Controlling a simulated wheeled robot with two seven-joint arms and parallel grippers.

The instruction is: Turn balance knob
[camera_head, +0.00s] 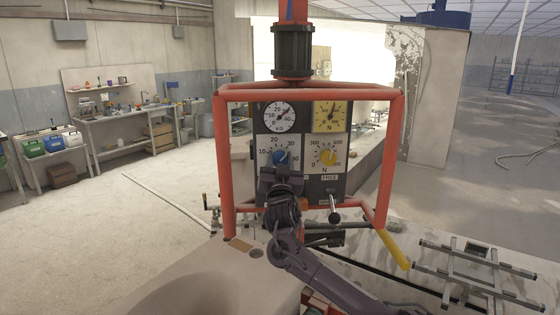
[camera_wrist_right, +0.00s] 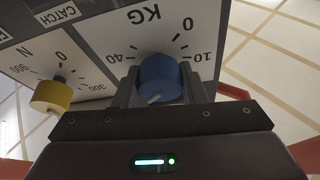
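The control panel (camera_head: 301,190) hangs in a red tube frame and has two round gauges above two knobs. The blue knob (camera_head: 281,157) is on the KG dial at the left; its white pointer mark points up and slightly right. My right gripper (camera_head: 281,172) reaches up to it from below. In the right wrist view the blue knob (camera_wrist_right: 159,80) sits between the two dark fingers, with no clear gap on either side. The yellow knob (camera_head: 328,157) is on the N dial to the right, apart from the gripper. My left gripper is not in view.
A black-knobbed lever (camera_head: 334,203) sticks out low on the panel, right of my wrist. The red frame (camera_head: 393,150) surrounds the panel, with a yellow handle (camera_head: 394,250) at lower right. A metal rack (camera_head: 470,270) stands further right. Workbenches (camera_head: 125,125) are far left.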

